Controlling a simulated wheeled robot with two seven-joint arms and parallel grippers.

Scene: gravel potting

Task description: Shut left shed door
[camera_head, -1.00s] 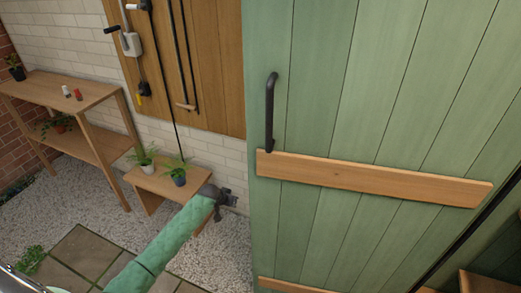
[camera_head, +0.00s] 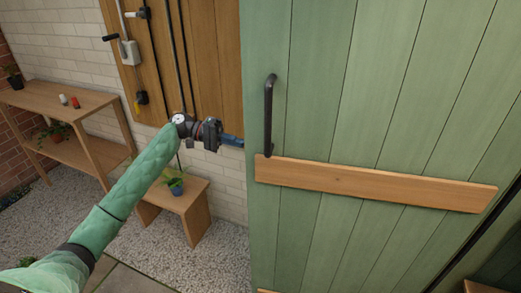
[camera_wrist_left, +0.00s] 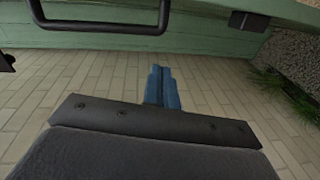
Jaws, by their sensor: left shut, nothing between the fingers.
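The green plank shed door (camera_head: 340,90) stands open and fills the right half of the head view. It carries a dark upright handle (camera_head: 269,115) near its left edge and a wooden cross-brace (camera_head: 370,183). My left gripper (camera_head: 238,141) is shut and empty, its blue fingers at the door's left edge; the head view does not tell if they touch it. In the left wrist view the blue fingertips (camera_wrist_left: 161,75) are together, apart from the handle (camera_wrist_left: 100,28) on the green door (camera_wrist_left: 210,38). My right gripper is out of view.
A low wooden bench (camera_head: 196,205) with a potted plant (camera_head: 174,184) and a taller shelf (camera_head: 70,105) stand to the left. Gravel (camera_head: 215,245) covers the floor.

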